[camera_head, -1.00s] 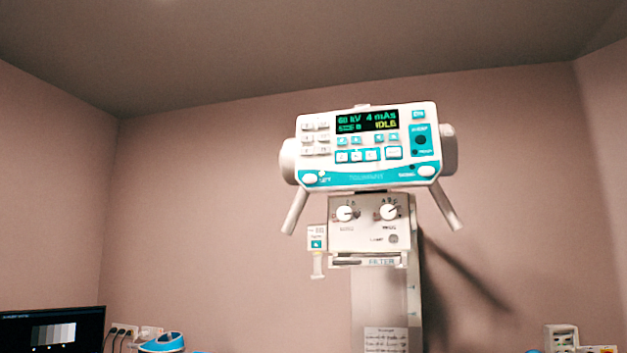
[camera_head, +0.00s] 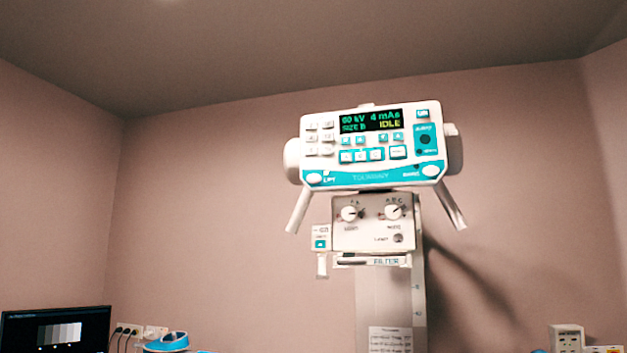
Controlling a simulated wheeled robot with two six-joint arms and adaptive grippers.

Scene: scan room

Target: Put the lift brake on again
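The X-ray head's control panel (camera_head: 370,145) hangs high in the middle of the view, white and turquoise. Its display (camera_head: 370,120) reads 60 kV, 4 mAs, SIZE B and IDLE. A white oval button marked LIFT (camera_head: 314,178) is at the panel's lower left, with a small light beside it whose state I cannot tell. A similar white oval button (camera_head: 431,171) is at the lower right; its label is too blurred to read surely. Two grey handles (camera_head: 299,211) and (camera_head: 451,207) slant down from the panel's sides. Neither of my grippers is in view.
Below the panel is a box with two knobs (camera_head: 350,213) and a slot marked FILTER (camera_head: 386,262). A pale column (camera_head: 375,295) stands behind. A monitor (camera_head: 55,330) and sockets (camera_head: 140,331) are lower left. A small white device (camera_head: 566,337) is lower right.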

